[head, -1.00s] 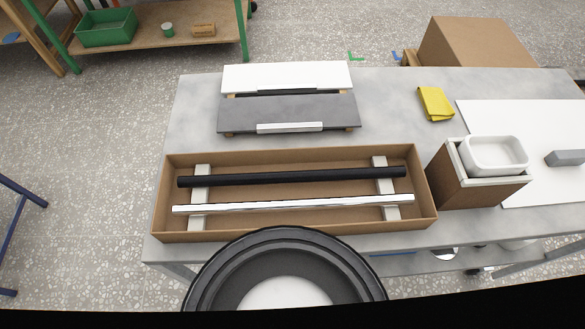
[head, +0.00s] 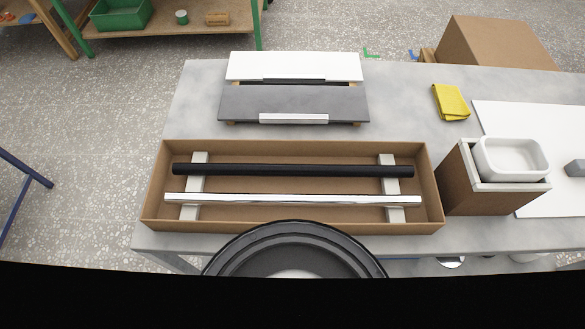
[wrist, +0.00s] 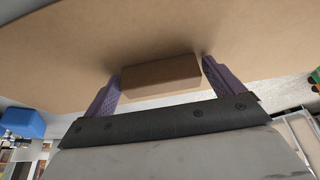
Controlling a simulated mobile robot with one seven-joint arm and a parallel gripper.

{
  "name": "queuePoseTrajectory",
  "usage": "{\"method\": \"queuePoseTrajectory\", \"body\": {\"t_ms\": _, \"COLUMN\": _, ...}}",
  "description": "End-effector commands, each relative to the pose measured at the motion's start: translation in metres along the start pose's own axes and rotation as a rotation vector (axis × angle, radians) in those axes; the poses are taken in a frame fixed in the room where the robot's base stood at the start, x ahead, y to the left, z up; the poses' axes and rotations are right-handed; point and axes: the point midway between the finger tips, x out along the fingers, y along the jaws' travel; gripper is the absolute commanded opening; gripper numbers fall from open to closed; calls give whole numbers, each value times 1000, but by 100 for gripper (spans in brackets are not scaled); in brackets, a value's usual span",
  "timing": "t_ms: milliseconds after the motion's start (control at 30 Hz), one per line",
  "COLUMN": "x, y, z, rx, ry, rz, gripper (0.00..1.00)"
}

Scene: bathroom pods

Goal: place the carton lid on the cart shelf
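In the wrist view, a large brown cardboard panel, which looks like the carton lid (wrist: 160,35), spans the top of the picture. A brown block-shaped grip (wrist: 160,76) stands on it. Neither the lid nor my gripper can be made out in the head view. There, a long open carton (head: 437,205) lies on the grey table with a black bar and a chrome bar inside. I cannot tell for certain which surface is the cart shelf.
A wooden shelf unit with green posts (head: 225,32) stands at the back left, holding a green bin (head: 121,14). The grey table (head: 400,120) also bears two panels, a yellow cloth (head: 451,102) and a box with a white basin (head: 511,158). Open floor (head: 110,100) lies left.

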Motion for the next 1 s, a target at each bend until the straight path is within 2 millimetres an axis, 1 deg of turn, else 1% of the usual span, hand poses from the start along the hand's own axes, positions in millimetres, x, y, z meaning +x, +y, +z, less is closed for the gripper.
{"method": "queuePoseTrajectory", "body": {"t_ms": 233, "x": 0, "y": 0, "z": 0, "rx": 0, "ry": 0, "rz": 0, "gripper": 100}}
{"method": "queuePoseTrajectory", "body": {"t_ms": 367, "x": -6, "y": 0, "z": -2, "rx": 0, "ry": 0, "rz": 0, "gripper": 100}}
{"method": "queuePoseTrajectory", "body": {"t_ms": 467, "x": -19, "y": -1, "z": -1, "rx": -1, "ry": 1, "rz": -2, "gripper": 100}}
{"method": "queuePoseTrajectory", "body": {"t_ms": 700, "x": -59, "y": -1, "z": -1, "rx": 0, "ry": 1, "rz": -3, "gripper": 100}}
{"method": "queuePoseTrajectory", "body": {"t_ms": 800, "x": -70, "y": -1, "z": -2, "rx": 0, "ry": 1, "rz": -2, "gripper": 100}}
{"method": "queuePoseTrajectory", "body": {"t_ms": 900, "x": -77, "y": 0, "z": -2, "rx": 0, "ry": 0, "rz": -1, "gripper": 100}}
{"method": "queuePoseTrajectory", "body": {"t_ms": 1000, "x": -79, "y": 0, "z": -2, "rx": 0, "ry": 0, "rz": 0, "gripper": 100}}
